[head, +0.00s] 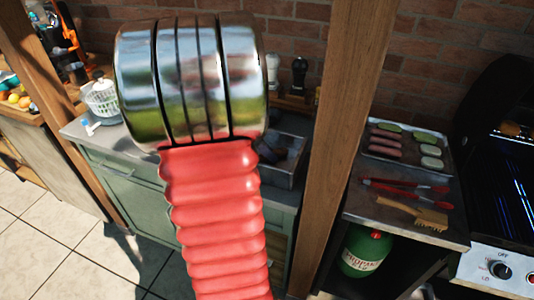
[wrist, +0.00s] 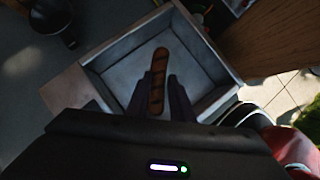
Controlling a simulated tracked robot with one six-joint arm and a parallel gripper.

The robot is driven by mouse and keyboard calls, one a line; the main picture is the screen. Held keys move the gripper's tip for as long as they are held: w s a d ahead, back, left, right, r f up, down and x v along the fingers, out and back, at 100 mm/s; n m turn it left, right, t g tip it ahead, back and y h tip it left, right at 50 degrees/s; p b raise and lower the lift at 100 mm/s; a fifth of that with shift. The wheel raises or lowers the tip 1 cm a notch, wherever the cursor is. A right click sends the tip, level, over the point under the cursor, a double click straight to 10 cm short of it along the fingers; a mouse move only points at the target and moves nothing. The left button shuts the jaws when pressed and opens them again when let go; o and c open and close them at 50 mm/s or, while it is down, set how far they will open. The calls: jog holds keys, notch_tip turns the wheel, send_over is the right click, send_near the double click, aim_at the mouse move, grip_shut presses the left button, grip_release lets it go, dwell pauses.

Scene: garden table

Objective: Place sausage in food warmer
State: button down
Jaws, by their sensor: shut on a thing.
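A browned sausage with dark grill marks (wrist: 159,66) is held in my gripper (wrist: 158,92) in the wrist view. The two dark fingers are shut on its sides, and its far end sticks out past them. Beneath it is the food warmer, an open square metal bin (wrist: 112,52), which looks empty where I can see into it. The sausage is over the opening; its height above the floor is hard to tell. In the head view the food warmer (head: 285,178) sits in the counter, partly hidden by my arm, and the sausage is hidden.
A wooden post (head: 340,130) stands just right of the food warmer. Right of it, a tray (head: 375,151) holds several sausages and green slices, with red tongs (head: 405,188) and a brush (head: 415,211) in front. A grill (head: 500,200) is at far right. Pepper mills (head: 299,72) stand behind.

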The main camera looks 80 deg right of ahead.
jog(key=shift+f, duration=0.1)
jog(key=c, duration=1.6)
grip_release()
jog(key=shift+o, duration=0.2)
jog(key=v, duration=1.2)
